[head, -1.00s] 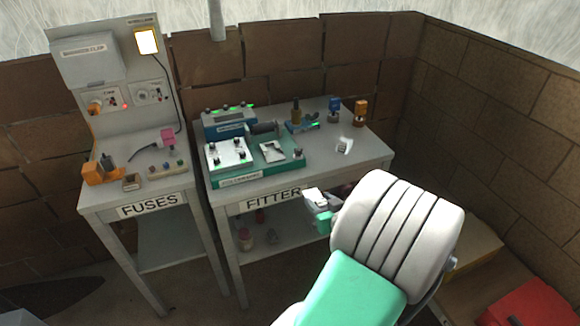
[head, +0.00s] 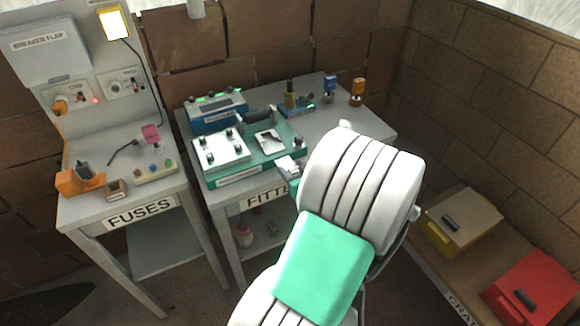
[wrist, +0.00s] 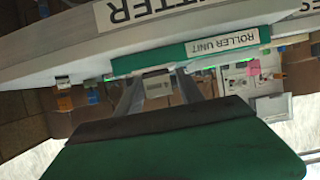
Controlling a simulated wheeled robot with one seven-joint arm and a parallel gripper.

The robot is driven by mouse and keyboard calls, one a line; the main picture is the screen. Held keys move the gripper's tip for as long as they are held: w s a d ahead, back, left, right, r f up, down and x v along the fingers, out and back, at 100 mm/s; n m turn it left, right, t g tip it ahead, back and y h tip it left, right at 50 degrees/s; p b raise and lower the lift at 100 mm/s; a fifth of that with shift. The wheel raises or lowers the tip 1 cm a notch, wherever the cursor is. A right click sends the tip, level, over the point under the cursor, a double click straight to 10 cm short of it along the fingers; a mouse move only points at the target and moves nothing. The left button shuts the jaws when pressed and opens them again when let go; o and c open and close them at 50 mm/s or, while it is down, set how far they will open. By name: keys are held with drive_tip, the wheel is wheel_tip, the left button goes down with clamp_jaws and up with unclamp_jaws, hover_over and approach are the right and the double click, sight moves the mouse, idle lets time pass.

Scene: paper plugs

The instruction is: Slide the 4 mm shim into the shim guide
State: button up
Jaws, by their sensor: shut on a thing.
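My gripper (head: 288,170) is at the front edge of the fitter bench, beside the right front corner of the green roller unit. It is shut on a small pale block, which I take to be the 4 mm shim (wrist: 157,86). In the wrist view the shim sits between the two grey fingers of my gripper (wrist: 158,92). The roller unit's green base (head: 240,181) carries a pale plate with a dark mark (head: 269,140) and a dark roller. I cannot tell which part is the shim guide. My arm hides the bench's right front.
A white panel with dark knobs (head: 220,150) stands on the roller unit's left. A blue box (head: 217,115) is behind it. Small blue and orange items (head: 357,93) stand at the back right. The fuses bench (head: 80,205) is left; yellow and red crates (head: 535,288) are right.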

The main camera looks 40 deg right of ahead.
drive_tip(key=shift+s+d+f+b, duration=0.1)
drive_tip(key=shift+f+b, duration=0.05)
drive_tip(key=shift+b, duration=0.25)
approach(276, 152)
drive_tip(key=shift+r+b+x, duration=0.2)
drive_tip(key=shift+b+x, duration=0.25)
drive_tip(key=shift+x, duration=1.3)
drive_tip(key=shift+d, duration=0.1)
drive_tip(key=shift+f+b, duration=0.25)
drive_tip(key=shift+b, duration=0.5)
drive_tip(key=shift+w+d+b, duration=0.3)
drive_tip(key=shift+w, duration=0.7)
drive_tip(key=shift+w+d+b, duration=0.3)
drive_tip(key=shift+w+b, duration=0.05)
drive_tip(key=shift+w, duration=0.65)
drive_tip(key=shift+w+d+b, duration=0.3)
drive_tip(key=shift+w, duration=0.7)
drive_tip(key=shift+s+a+b, duration=0.1)
drive_tip(key=shift+s+b, duration=0.1)
drive_tip(key=shift+b, duration=0.15)
drive_tip(key=shift+b, duration=0.65)
drive_tip(key=shift+w, duration=0.2)
idle(0.4)
drive_tip(key=shift+s, duration=0.1)
